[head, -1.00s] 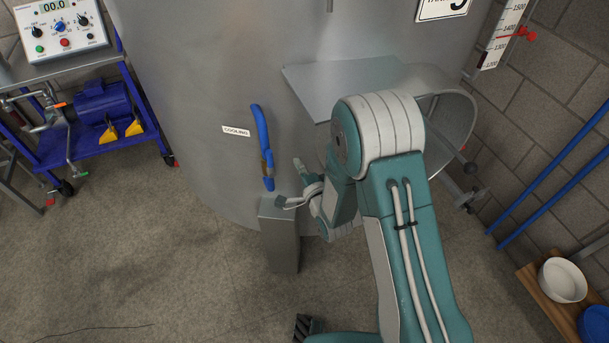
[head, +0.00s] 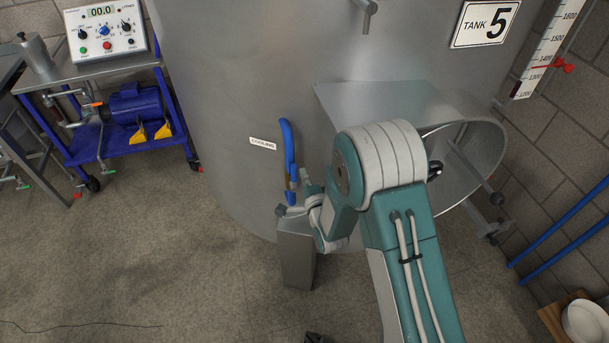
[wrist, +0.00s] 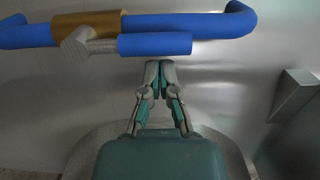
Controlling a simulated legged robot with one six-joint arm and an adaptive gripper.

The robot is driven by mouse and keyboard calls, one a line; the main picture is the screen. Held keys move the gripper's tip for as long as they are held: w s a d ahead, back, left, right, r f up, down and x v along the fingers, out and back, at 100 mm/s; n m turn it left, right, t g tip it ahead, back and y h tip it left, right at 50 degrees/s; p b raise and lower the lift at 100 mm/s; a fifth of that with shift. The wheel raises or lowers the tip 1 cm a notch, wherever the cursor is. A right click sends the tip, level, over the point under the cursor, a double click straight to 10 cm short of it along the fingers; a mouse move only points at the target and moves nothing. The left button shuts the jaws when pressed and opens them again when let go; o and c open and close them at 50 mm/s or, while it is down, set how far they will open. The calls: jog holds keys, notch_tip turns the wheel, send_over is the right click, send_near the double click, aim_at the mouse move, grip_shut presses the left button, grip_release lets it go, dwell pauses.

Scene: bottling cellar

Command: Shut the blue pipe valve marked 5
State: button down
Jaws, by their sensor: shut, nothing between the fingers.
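The blue pipe (head: 288,140) runs down the steel tank beside a "COOLING" label. It has a brass valve body (wrist: 88,27), and the pipe shows large across the top of the wrist view (wrist: 225,22). The valve's blue lever (wrist: 155,44) lies parallel to the pipe, joined to the body by a grey stem. My gripper (wrist: 159,66) is shut and empty, its tips close to the lever's free half. I cannot tell whether they touch it. In the head view my arm partly hides the valve and gripper. The "TANK 5" sign (head: 486,24) is on the same tank.
A grey metal post (head: 297,255) stands below the pipe. A steel shelf (head: 365,98) and a round opening rim (head: 497,140) jut from the tank at right. A blue cart with a pump (head: 135,105) stands at left.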

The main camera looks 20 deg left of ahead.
jog(key=shift+s+a+r+n, duration=0.1)
jog(key=shift+s+a+n, duration=0.25)
jog(key=shift+n, duration=0.35)
jog(key=s+a+f+n, duration=0.4)
jog(key=a+n, duration=0.3)
jog(key=n, duration=0.8)
jog(key=shift+s+a+f+h, duration=0.2)
jog(key=shift+f+h, duration=0.2)
jog(key=shift+f, duration=0.25)
dwell(0.4)
